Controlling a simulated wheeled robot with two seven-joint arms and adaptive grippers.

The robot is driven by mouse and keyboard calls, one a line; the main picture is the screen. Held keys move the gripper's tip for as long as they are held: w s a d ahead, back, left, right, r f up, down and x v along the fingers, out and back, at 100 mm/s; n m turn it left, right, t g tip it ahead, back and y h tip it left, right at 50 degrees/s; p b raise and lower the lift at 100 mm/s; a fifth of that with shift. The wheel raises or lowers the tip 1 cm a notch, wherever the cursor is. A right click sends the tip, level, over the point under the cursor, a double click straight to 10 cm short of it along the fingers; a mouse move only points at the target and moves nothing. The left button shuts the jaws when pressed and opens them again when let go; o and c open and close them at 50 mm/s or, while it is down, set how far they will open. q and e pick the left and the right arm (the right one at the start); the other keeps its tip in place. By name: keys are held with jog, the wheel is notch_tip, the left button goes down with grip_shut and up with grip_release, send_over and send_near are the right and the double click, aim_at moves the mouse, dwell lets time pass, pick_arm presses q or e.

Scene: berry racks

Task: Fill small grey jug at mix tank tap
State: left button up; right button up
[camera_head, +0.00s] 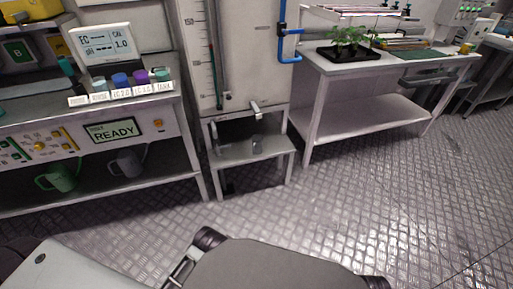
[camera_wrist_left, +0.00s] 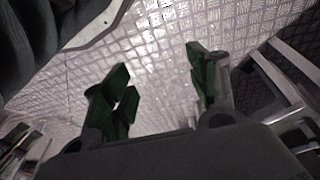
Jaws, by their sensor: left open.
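The tank's tap (camera_head: 255,108) juts out at the tank's bottom edge, above the jug. A larger grey jug (camera_head: 129,163) sits on the lower shelf at the left, beside a green jug (camera_head: 62,178). My left gripper (camera_wrist_left: 160,88) shows in the left wrist view with its green-padded fingers apart and only floor between them. It is away from the jugs. My right gripper is not in view.
A right table (camera_head: 360,66) holds a plant tray (camera_head: 348,54). Blue piping (camera_head: 283,30) runs beside the tank. The metal floor (camera_head: 370,190) in front is clear.

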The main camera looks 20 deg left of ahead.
pick_arm(q)
grip_shut()
dwell(1.4)
